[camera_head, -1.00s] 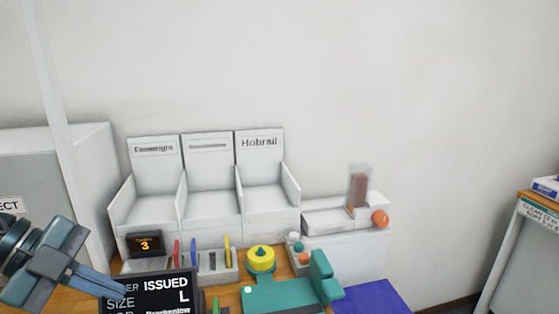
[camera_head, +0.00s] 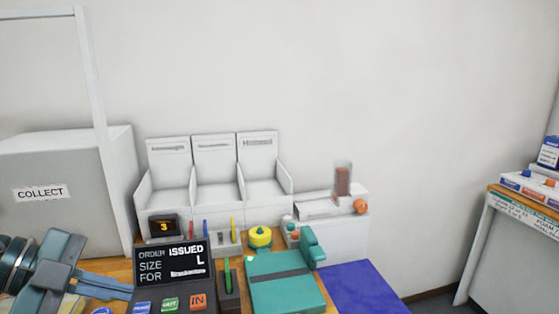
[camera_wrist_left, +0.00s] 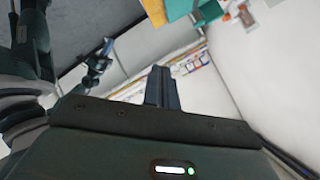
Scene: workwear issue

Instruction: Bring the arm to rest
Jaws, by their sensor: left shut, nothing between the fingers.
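My left gripper (camera_head: 122,288) comes in from the left edge of the head view, low over the wooden counter and left of the order display. Its fingers are shut with nothing between them. In the left wrist view its closed fingers (camera_wrist_left: 162,88) stand up dark in the middle, clear of any object. The order display (camera_head: 172,264) reads "ISSUED", size "L". My right gripper is not in the head view; a dark gripper-like shape (camera_wrist_left: 98,62) shows in the left wrist view, too small to tell its state.
Three white bins (camera_head: 214,175) stand at the back of the counter. A teal press (camera_head: 285,282), a yellow knob (camera_head: 260,237) and a blue mat (camera_head: 365,288) lie right of the display. A grey "COLLECT" box (camera_head: 65,165) stands left. A shelf with boxes (camera_head: 525,185) is at far right.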

